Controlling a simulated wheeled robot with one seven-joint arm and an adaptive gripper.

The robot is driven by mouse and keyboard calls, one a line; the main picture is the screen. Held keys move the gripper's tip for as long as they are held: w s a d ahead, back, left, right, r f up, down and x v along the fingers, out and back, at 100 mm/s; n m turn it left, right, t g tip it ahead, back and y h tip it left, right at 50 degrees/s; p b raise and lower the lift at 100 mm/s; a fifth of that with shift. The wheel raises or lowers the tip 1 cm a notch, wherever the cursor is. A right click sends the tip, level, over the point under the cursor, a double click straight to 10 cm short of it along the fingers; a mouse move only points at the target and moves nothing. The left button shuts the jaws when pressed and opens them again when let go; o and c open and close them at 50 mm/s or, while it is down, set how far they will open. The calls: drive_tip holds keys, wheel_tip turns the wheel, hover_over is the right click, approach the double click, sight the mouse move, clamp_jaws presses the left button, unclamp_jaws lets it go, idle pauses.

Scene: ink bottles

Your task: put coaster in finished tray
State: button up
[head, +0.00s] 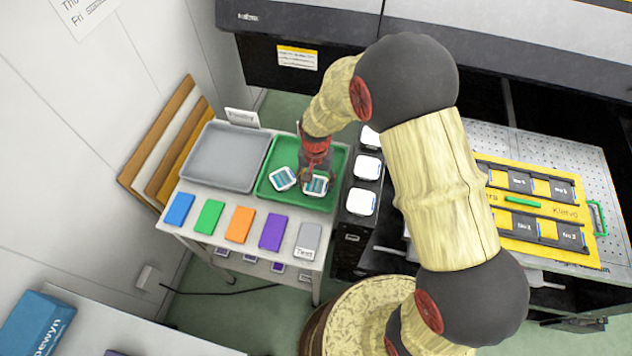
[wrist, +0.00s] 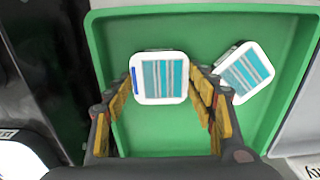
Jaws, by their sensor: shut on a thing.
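A white coaster with teal and grey stripes (wrist: 159,77) is between the fingers of my gripper (wrist: 166,98), which is shut on it. The held coaster (head: 316,186) also shows in the head view, over the green tray (head: 263,187). I cannot tell whether it touches the tray floor. A second striped coaster (wrist: 246,72) lies tilted in the green tray, close to the right finger; in the head view this coaster (head: 284,178) is just left of my gripper (head: 317,178). The green tray's wall (wrist: 97,60) shows around both coasters in the wrist view.
A grey tray (head: 222,157) stands left of the green one. Blue, green, orange, purple and grey blocks line the table's front edge. A black unit with several white square pieces (head: 361,201) stands close on the right. Free green floor shows in the tray below the held coaster.

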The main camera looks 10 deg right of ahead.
drive_tip(key=o, duration=1.3)
wheel_tip(320, 180, up, 12)
drive_tip(key=p, duration=0.3)
drive_tip(key=shift+r, duration=0.2)
wheel_tip(320, 180, up, 7)
drive_tip(key=t, duration=0.1)
hover_over(316, 185)
drive_tip(key=s+d, duration=0.1)
drive_tip(key=d, duration=0.1)
drive_tip(key=s+d+r+n+t, duration=0.1)
drive_tip(key=s+d+r, duration=0.15)
drive_tip(key=r, duration=0.25)
drive_tip(key=s+d+r+n+t, duration=0.1)
drive_tip(key=s+r, duration=0.2)
drive_tip(key=r, duration=0.2)
drive_tip(key=s+d+r+t, duration=0.1)
drive_tip(key=s+d+r, duration=0.1)
drive_tip(key=s, duration=0.3)
drive_tip(key=s+d+r+n, duration=0.1)
drive_tip(key=s+r, duration=0.3)
drive_tip(key=s+d+r+n+t, duration=0.1)
drive_tip(key=s+d+r, duration=0.1)
drive_tip(key=s, duration=0.3)
drive_tip(key=shift+s+d+r+t, duration=0.3)
drive_tip(key=shift+r, duration=0.2)
drive_tip(key=shift+f, duration=0.15)
